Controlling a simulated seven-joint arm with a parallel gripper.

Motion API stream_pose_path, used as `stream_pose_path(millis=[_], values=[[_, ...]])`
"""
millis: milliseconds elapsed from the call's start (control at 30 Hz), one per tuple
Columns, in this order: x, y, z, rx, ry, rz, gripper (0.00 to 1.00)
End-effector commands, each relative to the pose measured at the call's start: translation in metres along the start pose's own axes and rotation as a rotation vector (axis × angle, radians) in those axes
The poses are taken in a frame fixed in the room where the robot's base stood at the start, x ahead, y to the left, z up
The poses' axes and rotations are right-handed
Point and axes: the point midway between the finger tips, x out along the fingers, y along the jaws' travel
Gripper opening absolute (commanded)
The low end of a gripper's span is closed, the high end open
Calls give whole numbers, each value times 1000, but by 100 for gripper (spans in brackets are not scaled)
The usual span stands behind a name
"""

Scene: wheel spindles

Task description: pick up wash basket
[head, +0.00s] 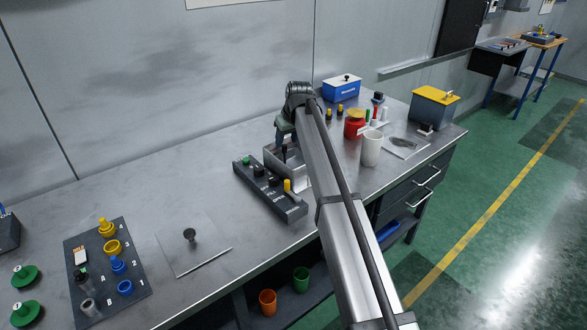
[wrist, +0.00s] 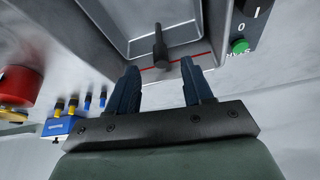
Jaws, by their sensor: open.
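A grey metal wash tank (head: 272,158) stands on the bench behind the dark control panel; it also shows in the wrist view (wrist: 100,20). A dark upright handle (wrist: 160,45) stands at the tank, and it shows just below my gripper in the head view (head: 284,153). It appears to belong to the wash basket, whose body I cannot make out clearly. My gripper (wrist: 160,72) is open, with its two blue-black fingers on either side of the handle's line and nothing held. In the head view my gripper (head: 284,135) is over the tank, partly hidden by my arm.
The control panel (head: 268,188) has knobs and buttons. To the right stand a red can (head: 355,123), a white cup (head: 371,149), a blue box (head: 341,88) and a yellow-lidded box (head: 435,106). A parts mat (head: 105,270) and a plate (head: 193,246) lie at left.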

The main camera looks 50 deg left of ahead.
Motion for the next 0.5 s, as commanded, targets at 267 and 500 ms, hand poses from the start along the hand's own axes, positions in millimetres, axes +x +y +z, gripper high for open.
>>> stream_pose_path(millis=[267, 500], values=[[29, -1, 1, 0, 1, 1, 51], [29, -1, 1, 0, 1, 1, 47]])
